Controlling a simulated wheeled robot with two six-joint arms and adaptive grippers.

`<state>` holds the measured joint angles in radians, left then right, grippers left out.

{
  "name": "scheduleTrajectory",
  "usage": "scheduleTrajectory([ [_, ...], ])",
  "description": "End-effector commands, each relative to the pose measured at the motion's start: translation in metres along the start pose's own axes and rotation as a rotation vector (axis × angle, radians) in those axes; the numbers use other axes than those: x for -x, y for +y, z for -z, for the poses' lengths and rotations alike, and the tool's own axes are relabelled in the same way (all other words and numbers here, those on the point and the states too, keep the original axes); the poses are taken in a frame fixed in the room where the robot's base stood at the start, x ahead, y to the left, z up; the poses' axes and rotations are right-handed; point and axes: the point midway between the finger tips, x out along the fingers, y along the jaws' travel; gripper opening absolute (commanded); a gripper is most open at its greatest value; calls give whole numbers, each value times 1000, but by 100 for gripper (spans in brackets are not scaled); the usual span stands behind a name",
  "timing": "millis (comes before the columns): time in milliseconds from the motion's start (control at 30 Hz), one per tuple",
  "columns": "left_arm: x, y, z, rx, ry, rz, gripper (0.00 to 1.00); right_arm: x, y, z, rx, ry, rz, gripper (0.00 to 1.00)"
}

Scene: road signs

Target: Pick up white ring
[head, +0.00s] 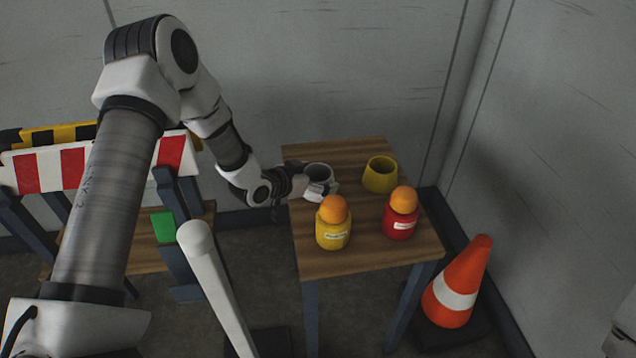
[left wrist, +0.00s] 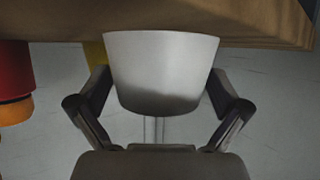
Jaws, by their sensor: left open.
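The white ring (head: 319,171) stands near the left edge of the wooden table, its round opening facing up. My left gripper (head: 317,189) is at its near left side, low by the tabletop. In the left wrist view the white ring (left wrist: 160,65) fills the middle, between the two open fingers of my left gripper (left wrist: 160,90). One dark finger is on each side, very close to the ring's wall; I cannot tell whether they touch it. The ring's lower part is partly hidden by the gripper in the head view. My right gripper is not in view.
The table (head: 350,264) also holds a yellow ring (head: 380,176), a yellow jar (head: 333,234) with an orange ball on top, and a red jar (head: 399,224) with another. A traffic cone (head: 462,275) stands right of the table; a striped barrier (head: 60,168) is at left.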

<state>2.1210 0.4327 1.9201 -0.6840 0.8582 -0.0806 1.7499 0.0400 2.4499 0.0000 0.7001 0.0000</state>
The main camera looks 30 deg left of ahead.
Motion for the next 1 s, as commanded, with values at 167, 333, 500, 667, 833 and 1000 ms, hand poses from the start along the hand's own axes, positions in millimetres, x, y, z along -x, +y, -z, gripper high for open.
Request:
scheduleTrajectory([
  [167, 1, 0, 0, 1, 0, 0, 75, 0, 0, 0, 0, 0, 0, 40],
  [333, 1, 0, 0, 1, -1, 0, 58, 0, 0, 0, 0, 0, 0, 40],
  [500, 1, 0, 0, 0, -1, 0, 58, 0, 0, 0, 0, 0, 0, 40],
  [667, 6, 0, 10, 0, 0, 1, 58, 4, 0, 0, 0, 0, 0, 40],
  [833, 23, 0, 46, 0, 4, 1, 58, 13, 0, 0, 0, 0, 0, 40],
  [1000, 39, 0, 80, 0, 3, 1, 58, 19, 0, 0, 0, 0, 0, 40],
])
